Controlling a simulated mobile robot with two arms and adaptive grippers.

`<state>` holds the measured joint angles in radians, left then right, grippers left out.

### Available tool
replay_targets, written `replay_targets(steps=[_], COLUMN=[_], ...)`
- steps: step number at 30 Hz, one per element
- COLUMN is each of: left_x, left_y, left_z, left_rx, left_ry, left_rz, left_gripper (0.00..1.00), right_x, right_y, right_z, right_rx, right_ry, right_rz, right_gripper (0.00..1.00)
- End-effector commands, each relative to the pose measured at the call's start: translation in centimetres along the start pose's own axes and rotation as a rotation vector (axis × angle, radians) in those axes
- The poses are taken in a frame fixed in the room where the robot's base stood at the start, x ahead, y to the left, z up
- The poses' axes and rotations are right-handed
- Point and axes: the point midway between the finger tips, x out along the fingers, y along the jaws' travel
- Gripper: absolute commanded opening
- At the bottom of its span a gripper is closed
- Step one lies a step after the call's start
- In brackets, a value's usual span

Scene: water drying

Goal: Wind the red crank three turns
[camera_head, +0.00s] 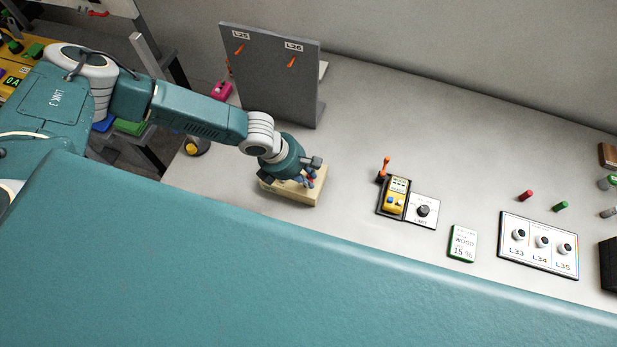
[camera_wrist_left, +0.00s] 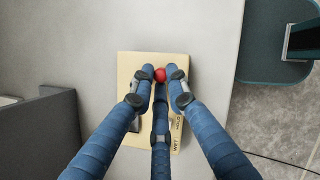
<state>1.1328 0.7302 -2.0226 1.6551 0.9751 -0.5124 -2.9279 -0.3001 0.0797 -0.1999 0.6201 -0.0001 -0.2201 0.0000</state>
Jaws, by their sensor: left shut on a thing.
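The red crank shows in the wrist view as a round red knob (camera_wrist_left: 160,75) between the blue fingertips of my left gripper (camera_wrist_left: 161,82). The gripper is shut on it. The knob sits over a cream box (camera_wrist_left: 125,72) whose lettering reads "WET" and "HOLD". The fingers hide the rest of the crank. My right gripper is not in view.
A grey upright panel (camera_head: 266,80) labelled L25 and L26 stands behind the box.

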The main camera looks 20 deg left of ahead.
Motion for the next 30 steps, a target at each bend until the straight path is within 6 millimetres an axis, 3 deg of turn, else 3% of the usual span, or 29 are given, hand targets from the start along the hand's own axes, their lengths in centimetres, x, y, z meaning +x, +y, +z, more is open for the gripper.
replay_targets(steps=[25,26,27,28,30], left_x=[0.05,0.05,0.05,0.05,0.04], left_y=[-0.17,-0.17,-0.18,-0.18,-0.13], left_z=[-0.21,-0.21,-0.21,-0.21,-0.2], left_rx=[0.053,0.053,0.053,0.053,0.053], left_ry=[0.002,0.002,0.002,0.002,0.002], left_rz=[-0.026,-0.026,-0.026,-0.026,-0.025], left_gripper=[0.0,0.18,0.26,0.32,0.32], right_x=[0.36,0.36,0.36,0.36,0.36], right_y=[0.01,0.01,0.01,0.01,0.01], right_z=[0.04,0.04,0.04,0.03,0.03], right_rx=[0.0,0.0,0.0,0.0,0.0], right_ry=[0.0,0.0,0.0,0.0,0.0], right_rz=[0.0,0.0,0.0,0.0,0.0], right_gripper=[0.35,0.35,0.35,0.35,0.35])
